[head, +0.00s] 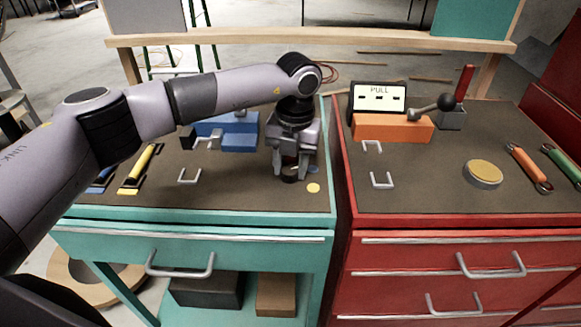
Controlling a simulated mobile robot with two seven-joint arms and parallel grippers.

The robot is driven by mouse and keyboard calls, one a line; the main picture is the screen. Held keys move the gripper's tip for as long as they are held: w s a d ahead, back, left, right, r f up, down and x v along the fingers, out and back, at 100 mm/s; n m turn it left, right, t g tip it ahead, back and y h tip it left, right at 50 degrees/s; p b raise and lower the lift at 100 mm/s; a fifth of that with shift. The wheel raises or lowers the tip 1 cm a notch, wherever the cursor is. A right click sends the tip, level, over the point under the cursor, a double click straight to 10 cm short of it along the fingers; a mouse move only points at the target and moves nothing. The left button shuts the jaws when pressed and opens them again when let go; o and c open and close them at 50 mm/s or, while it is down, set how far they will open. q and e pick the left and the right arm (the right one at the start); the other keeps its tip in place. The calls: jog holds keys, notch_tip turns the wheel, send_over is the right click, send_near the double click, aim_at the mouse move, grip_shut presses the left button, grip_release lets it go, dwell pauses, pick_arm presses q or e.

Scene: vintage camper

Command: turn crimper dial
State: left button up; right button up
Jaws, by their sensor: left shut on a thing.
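My left gripper (290,174) points straight down over the right part of the teal workbench (245,192). Its fingers are closed around a small dark round piece (291,179) at the bench top, which looks like the dial. The fingers hide most of it, so its markings and angle cannot be read. A bit of blue (313,169) shows just right of the fingers. A flat yellow disc (313,188) lies to the right and nearer the front edge. My right gripper is out of view.
Left on the bench are a blue block device (238,142), a metal handle (190,176) and a yellow-handled tool (142,163).

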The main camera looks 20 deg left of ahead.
pick_arm(q)
jog(key=m+b, duration=0.1)
jog(key=m, duration=0.2)
jog(key=shift+m, duration=0.3)
jog(key=m+b, duration=0.1)
jog(key=m, duration=0.2)
jog(key=shift+m, duration=0.3)
jog(key=shift+s+m+t+b, duration=0.1)
jog(key=shift+m+t+b, duration=0.3)
jog(key=shift+m, duration=1.4)
jog(key=o, duration=1.1)
jog(key=shift+c, duration=0.2)
jog(key=shift+r, duration=0.1)
